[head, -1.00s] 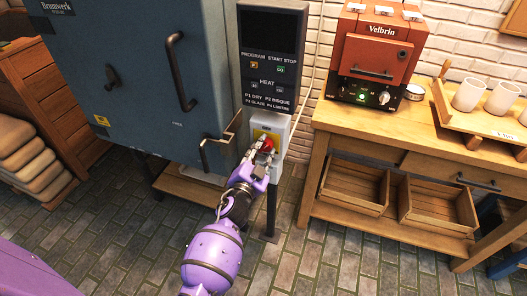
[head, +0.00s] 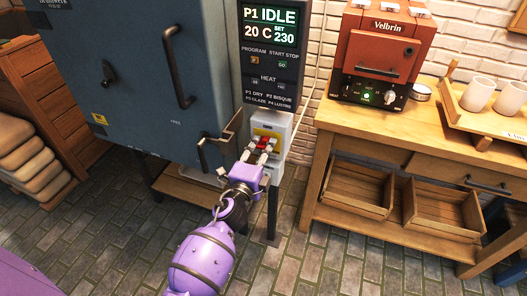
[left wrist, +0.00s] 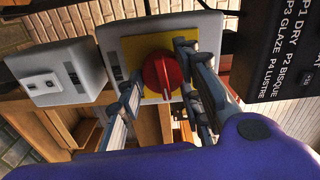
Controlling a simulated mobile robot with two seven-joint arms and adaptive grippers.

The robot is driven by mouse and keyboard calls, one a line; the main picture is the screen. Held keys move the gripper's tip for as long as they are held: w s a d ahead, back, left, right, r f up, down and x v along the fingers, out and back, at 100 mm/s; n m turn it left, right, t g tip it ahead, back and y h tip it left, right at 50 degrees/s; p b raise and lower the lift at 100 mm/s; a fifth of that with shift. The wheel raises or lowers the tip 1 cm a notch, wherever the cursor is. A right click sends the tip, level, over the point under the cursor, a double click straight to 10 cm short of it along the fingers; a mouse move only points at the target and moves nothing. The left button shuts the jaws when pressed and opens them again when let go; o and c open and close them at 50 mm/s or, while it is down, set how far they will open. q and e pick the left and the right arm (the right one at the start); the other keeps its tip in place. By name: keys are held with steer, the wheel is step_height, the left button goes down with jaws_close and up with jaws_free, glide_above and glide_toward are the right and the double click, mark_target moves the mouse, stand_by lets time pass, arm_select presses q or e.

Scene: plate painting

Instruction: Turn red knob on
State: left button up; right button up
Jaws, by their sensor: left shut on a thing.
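The red knob (left wrist: 162,75) sits on a yellow plate (left wrist: 137,50) on a light grey switch box (left wrist: 105,35), in the left wrist view. In the head view the red knob (head: 264,143) shows between my left gripper's fingers. My left gripper (head: 261,150) is shut on the red knob, with one finger on each side of it. The control panel (head: 272,60) above the switch box is lit and reads P1 IDLE, 20 C, SET 230. My right gripper is not in view.
The large blue-grey kiln (head: 150,75) with its handle stands left of the switch box. A wooden bench (head: 400,125) at right bears a small red Velbrin oven (head: 383,55) and a rack with white cups (head: 478,94). Tiled floor in front is clear.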

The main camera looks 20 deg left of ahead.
arm_select(q)
steer(key=shift+s+d+f+m, duration=0.1)
steer(key=shift+s+f+m, duration=0.1)
steer(key=shift+f+m, duration=0.4)
steer(key=o, duration=1)
steer(key=shift+w+r, duration=0.1)
steer(key=shift+r, duration=0.05)
steer(key=shift+r, duration=0.2)
steer(key=s, duration=1.2)
steer(key=shift+a, duration=0.25)
